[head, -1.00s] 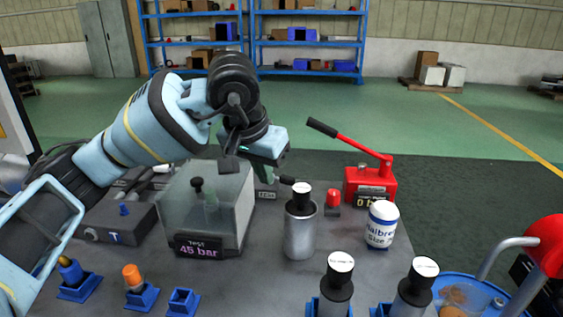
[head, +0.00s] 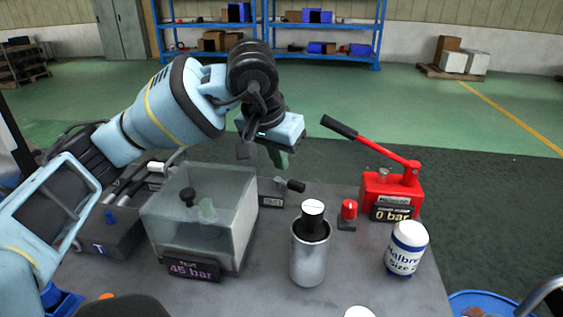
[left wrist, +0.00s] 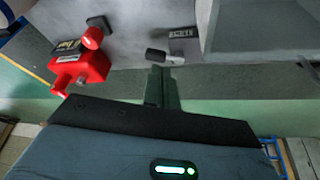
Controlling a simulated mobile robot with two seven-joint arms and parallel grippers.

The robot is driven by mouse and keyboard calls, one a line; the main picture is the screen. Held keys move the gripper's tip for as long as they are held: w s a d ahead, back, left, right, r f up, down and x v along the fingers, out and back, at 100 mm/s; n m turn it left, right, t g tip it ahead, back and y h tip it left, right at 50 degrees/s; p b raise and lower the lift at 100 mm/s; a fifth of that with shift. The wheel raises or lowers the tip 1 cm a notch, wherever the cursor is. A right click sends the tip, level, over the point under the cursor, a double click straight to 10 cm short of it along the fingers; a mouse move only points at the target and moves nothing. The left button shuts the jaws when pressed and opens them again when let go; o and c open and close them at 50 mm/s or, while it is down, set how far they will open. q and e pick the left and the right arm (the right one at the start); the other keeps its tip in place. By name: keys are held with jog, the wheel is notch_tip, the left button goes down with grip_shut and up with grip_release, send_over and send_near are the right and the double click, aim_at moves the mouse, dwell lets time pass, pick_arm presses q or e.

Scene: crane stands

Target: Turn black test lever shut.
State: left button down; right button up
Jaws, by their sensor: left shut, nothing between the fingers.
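The black test lever (head: 294,185) sticks out to the right from a small grey labelled block (head: 271,198), beside the clear test box (head: 200,215) whose sign reads 45 bar. In the left wrist view the lever's black end (left wrist: 157,55) shows just beyond the fingertips. My left gripper (head: 281,160) hangs behind and above the lever, fingers pointing down. It is shut and empty, and looks apart from the lever; the wrist view (left wrist: 162,74) leaves contact unclear. My right gripper is not in view.
A silver cylinder (head: 309,262) with a black top stands in front of the lever. A red button (head: 348,210), a red hand pump (head: 385,193) reading 0 bar and a white jar (head: 406,248) are to the right. Open floor lies behind the bench.

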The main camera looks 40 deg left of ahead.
aim_at(298, 184)
pick_arm(q)
jog(key=b+x, duration=0.1)
jog(key=x, duration=0.7)
jog(key=shift+f, duration=0.2)
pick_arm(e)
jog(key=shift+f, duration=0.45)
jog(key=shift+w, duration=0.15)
pick_arm(q)
jog(key=shift+w+d+r+p, duration=0.15)
jog(key=shift+w+p, duration=0.15)
jog(key=shift+p, duration=0.15)
jog(key=shift+w+d+r+p, duration=0.1)
jog(key=shift+w+d+p, duration=0.05)
jog(key=shift+w+p, duration=0.55)
jog(key=shift+w, duration=0.15)
jog(key=shift+f, duration=0.2)
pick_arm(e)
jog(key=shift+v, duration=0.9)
pick_arm(q)
jog(key=shift+r, duration=0.1)
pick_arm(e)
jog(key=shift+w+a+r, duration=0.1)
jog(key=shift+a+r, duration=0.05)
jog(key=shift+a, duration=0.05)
